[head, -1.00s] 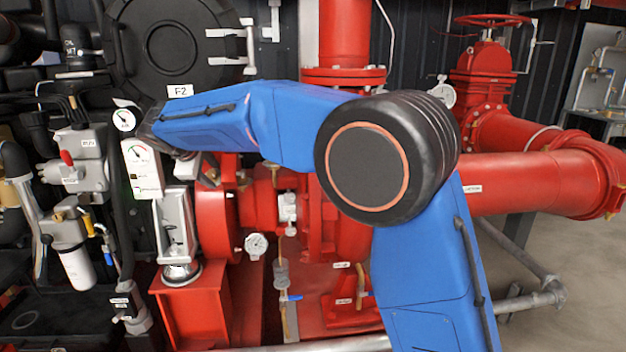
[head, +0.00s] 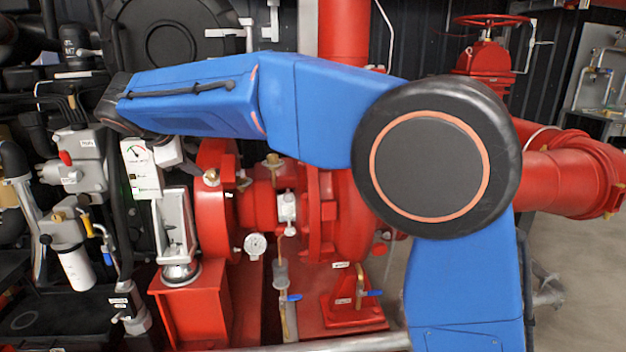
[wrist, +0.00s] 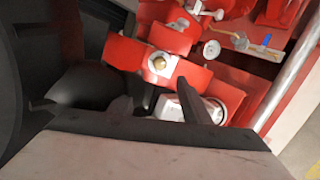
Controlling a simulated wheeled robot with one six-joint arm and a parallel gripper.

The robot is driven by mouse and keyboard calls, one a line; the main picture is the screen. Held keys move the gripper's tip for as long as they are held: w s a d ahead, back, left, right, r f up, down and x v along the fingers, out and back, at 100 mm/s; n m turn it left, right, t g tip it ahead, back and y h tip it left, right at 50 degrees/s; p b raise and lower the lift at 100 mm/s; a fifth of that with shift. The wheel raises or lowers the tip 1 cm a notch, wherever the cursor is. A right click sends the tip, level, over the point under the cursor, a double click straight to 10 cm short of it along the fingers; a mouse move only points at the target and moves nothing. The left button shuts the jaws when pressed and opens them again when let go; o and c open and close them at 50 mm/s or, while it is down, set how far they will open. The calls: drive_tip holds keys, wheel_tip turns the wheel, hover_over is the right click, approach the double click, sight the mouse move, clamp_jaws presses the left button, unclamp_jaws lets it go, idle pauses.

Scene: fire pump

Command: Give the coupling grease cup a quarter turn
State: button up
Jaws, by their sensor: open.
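A small brass cup with a pale rim (wrist: 158,62), which looks like the coupling grease cup, sits on the red coupling housing (wrist: 130,52) in the wrist view. In the head view a small brass fitting (head: 212,177) shows on the same red housing, just right of my wrist. My gripper (wrist: 155,100) is open, its two dark fingers reaching toward the housing. The cup appears between and beyond the fingertips, with a gap, and nothing is held. In the head view my blue arm covers part of the pump, and my fingers are hard to make out.
Open floor shows at far right.

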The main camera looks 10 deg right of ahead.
drive_tip(key=v, duration=0.7)
drive_tip(key=s+d+f+m+g, duration=0.1)
drive_tip(key=s+d+f+m, duration=0.1)
drive_tip(key=d, duration=0.8)
drive_tip(key=s+d+f+m+g, duration=0.1)
drive_tip(key=s+d+f+m, duration=0.1)
drive_tip(key=d, duration=0.8)
drive_tip(key=s+d+f+m+g, duration=0.1)
drive_tip(key=s+d+f+m, duration=0.1)
drive_tip(key=d, duration=0.8)
drive_tip(key=shift+s+f+m, duration=0.4)
drive_tip(key=shift+s+m, duration=0.25)
drive_tip(key=shift+m, duration=0.05)
